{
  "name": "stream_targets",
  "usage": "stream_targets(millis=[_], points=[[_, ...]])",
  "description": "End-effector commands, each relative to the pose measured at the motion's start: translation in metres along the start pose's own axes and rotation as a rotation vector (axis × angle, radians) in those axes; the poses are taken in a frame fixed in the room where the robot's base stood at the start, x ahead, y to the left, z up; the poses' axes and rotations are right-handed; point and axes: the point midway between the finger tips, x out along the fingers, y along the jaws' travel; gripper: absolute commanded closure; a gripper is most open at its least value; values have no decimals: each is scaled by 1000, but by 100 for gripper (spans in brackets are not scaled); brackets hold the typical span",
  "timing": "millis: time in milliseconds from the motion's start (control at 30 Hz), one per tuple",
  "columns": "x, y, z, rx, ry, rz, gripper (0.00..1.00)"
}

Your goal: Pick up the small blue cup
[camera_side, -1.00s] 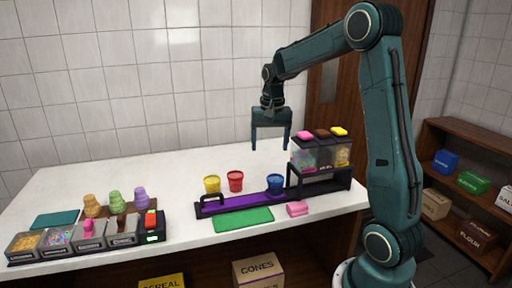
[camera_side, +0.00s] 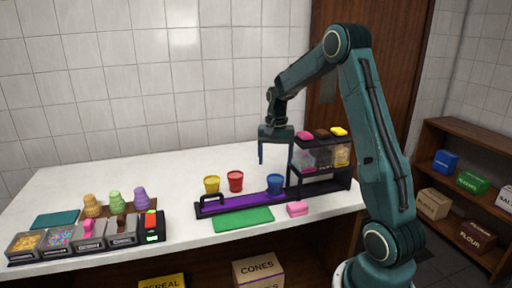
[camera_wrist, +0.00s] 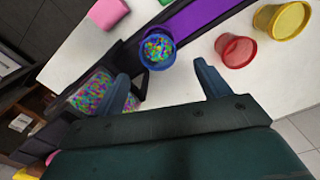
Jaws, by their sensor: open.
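The small blue cup (camera_side: 275,184) stands upright at the right end of the purple-lined black tray (camera_side: 234,204), near the topping dispenser. In the wrist view the blue cup (camera_wrist: 158,49) holds multicoloured bits, and it lies ahead of the gap between my fingers. My gripper (camera_side: 274,162) is open and empty, pointing down above and behind the cup. Its two fingers also show apart in the wrist view (camera_wrist: 162,88). Nothing touches the cup.
A yellow cup (camera_side: 212,185) and a red cup (camera_side: 235,181) stand left of the blue cup. The dispenser (camera_side: 320,160) rises close to my gripper's right. A pink block (camera_side: 297,209) and green mat (camera_side: 243,219) lie in front. The counter behind the cups is clear.

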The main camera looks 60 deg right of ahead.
Motion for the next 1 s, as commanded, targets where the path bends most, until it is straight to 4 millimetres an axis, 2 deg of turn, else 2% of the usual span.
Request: stream_targets(millis=[100,300,733,1000], points=[[20,0,1,0,-4,2,25],[43,0,1,0,-3,1,25],[54,1,1,0,-2,1,25],[82,4,1,0,-3,2,25]])
